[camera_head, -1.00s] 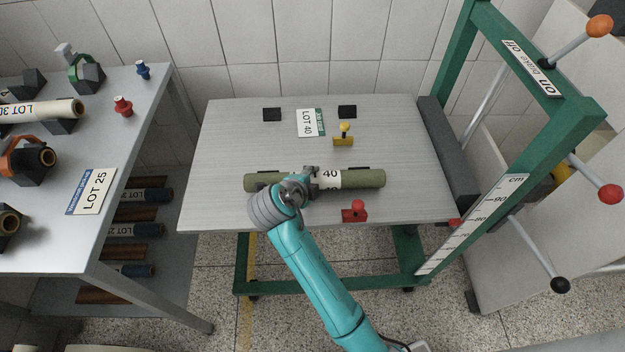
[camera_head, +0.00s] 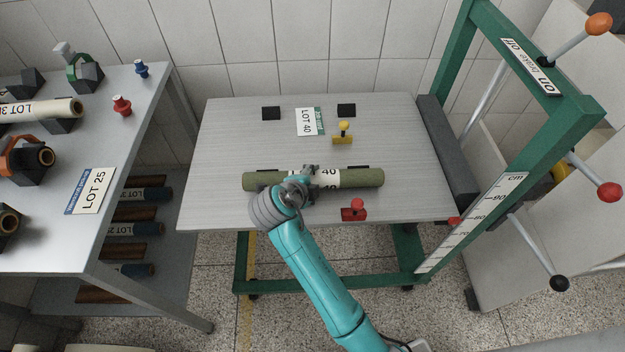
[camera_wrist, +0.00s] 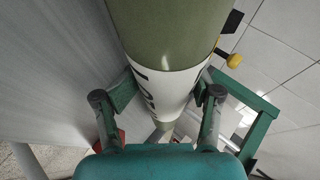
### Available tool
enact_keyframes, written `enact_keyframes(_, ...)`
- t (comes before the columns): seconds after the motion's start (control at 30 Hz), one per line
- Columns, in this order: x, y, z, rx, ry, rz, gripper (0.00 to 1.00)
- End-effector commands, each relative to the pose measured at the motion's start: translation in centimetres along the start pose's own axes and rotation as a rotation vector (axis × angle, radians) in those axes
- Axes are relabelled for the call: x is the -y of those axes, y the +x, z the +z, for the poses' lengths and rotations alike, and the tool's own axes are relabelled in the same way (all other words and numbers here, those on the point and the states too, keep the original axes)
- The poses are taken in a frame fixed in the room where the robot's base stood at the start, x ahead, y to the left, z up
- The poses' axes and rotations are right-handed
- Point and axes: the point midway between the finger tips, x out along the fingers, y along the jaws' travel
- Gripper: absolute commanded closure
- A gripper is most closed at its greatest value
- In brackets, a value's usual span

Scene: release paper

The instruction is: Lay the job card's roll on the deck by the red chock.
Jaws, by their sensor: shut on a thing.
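The olive-green roll (camera_head: 360,178) has a white band marked 40 and lies level across the front of the deck (camera_head: 220,140). Its number matches the job card (camera_head: 305,122), which reads LOT 40. My gripper (camera_head: 310,177) is shut on the roll near its middle, left of the number. In the wrist view the fingers (camera_wrist: 162,90) stand on both sides of the roll (camera_wrist: 165,40) at its white band. The red chock (camera_head: 353,211) sits on the deck just in front of the roll's right half. Whether the roll touches the deck is unclear.
A yellow chock (camera_head: 343,134) and two black blocks (camera_head: 271,113) (camera_head: 346,110) sit behind the roll. A green frame (camera_head: 480,200) with levers rises at right. A grey bench (camera_head: 120,190) with other rolls stands at left.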

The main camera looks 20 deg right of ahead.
Motion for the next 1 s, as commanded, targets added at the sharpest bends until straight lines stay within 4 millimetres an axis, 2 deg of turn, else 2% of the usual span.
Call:
enact_keyframes(0.03, -1.4, 0.5, 0.3, 0.000, -0.018, 0.025, 1.00)
enact_keyframes(0.37, -1.5, 0.5, 0.4, 0.001, -0.019, 0.026, 1.00)
enact_keyframes(0.4, -1.5, 0.5, 0.4, 0.001, -0.019, 0.026, 0.25)
enact_keyframes(0.5, -1.5, 0.5, 0.4, 0.002, -0.019, 0.026, 0.01)
enact_keyframes(0.83, -1.5, 0.2, 0.4, 0.002, -0.019, 0.026, 0.01)
enact_keyframes(1.0, -1.3, -1.8, 0.5, 0.004, -0.019, 0.021, 0.01)
